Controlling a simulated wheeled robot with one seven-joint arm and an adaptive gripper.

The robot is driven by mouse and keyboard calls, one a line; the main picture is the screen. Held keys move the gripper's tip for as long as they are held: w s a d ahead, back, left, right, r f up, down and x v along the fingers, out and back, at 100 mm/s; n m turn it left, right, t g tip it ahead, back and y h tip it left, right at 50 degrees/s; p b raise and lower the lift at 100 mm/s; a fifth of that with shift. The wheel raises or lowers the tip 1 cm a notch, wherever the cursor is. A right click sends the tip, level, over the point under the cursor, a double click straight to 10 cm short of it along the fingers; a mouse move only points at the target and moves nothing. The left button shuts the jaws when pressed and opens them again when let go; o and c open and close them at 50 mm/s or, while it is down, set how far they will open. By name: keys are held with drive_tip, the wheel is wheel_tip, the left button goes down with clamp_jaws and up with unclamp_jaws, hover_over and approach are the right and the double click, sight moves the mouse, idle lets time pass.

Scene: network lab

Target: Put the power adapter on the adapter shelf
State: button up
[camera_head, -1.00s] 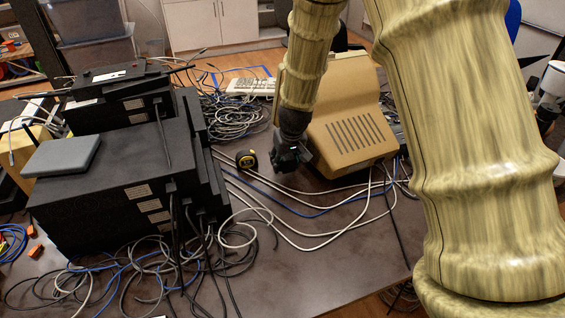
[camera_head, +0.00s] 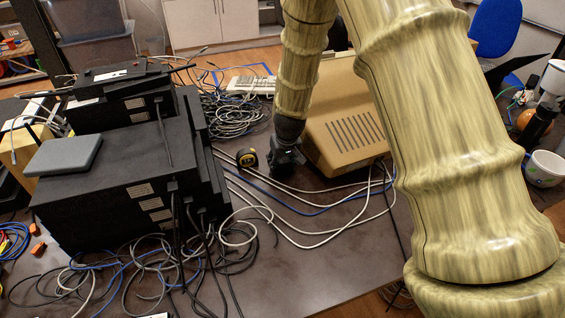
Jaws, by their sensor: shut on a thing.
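My dark gripper (camera_head: 285,163) is low over the table, in front of the beige monitor-like case and right of the tape measure. It is shut on a dark thing, likely the power adapter, which I cannot tell apart from the dark fingers at this size. I cannot tell whether that thing touches the table. I cannot pick out the adapter shelf for certain in this view.
A yellow-black tape measure (camera_head: 247,158) lies close left of my gripper. The beige case (camera_head: 345,125) stands close behind and right. Black network boxes (camera_head: 105,190), with a grey box (camera_head: 64,155) on top, fill the left. Loose cables (camera_head: 300,222) cross the dark table (camera_head: 300,270).

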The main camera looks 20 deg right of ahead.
drive_tip(key=o, duration=1.1)
drive_tip(key=shift+f, duration=0.1)
